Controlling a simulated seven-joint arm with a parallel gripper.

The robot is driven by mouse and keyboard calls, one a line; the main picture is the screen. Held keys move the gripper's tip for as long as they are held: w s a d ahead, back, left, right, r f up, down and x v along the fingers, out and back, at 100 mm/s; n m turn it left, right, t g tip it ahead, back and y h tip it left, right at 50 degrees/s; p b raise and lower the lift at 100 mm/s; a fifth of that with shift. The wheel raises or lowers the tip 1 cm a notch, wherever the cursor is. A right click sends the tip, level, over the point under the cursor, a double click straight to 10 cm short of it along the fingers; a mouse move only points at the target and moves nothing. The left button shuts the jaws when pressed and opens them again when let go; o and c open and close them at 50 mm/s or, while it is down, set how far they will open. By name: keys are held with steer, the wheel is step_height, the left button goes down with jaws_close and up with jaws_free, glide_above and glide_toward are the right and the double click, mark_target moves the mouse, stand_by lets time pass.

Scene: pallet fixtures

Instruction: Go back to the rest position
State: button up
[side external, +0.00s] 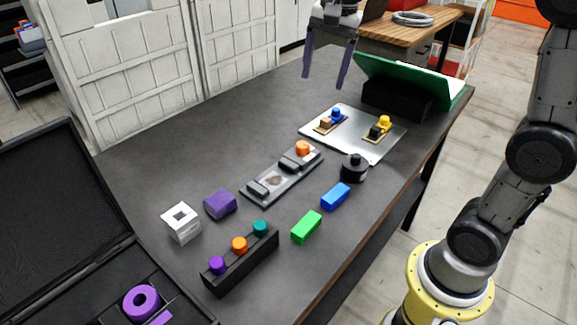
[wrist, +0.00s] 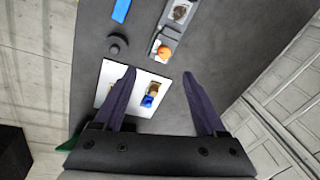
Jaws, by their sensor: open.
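My gripper (side external: 327,68) is open and empty, raised above the far end of the dark table (side external: 130,165). In the wrist view its two purple fingers (wrist: 160,85) are spread wide with nothing between their tips. Below it lies a silver plate (side external: 372,150) bearing two small assemblies, one with a blue part (side external: 336,113) and one with a yellow part (side external: 384,121). In the wrist view the left finger covers part of the plate (wrist: 108,76).
A grey fixture (side external: 262,189) with an orange knob, a black round piece (side external: 354,168), blue (side external: 335,196) and green blocks (side external: 306,227), a purple block (side external: 220,204), a white cube (side external: 181,223) and a black peg rack (side external: 243,262) stand on the table. A green-lidded box (side external: 398,98) stands right of my gripper.

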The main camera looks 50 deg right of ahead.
steer(key=s+a+r+n+t, duration=0.1)
steer(key=s+a+n, duration=0.1)
steer(key=s, duration=0.5)
steer(key=s+a+f+n+t, duration=0.1)
steer(key=s+f+n+t, duration=0.1)
steer(key=s+f+n, duration=0.8)
steer(key=s+n, duration=0.2)
steer(key=shift+s+a+t, duration=0.2)
steer(key=shift+s+t, duration=0.1)
steer(key=shift+s, duration=0.05)
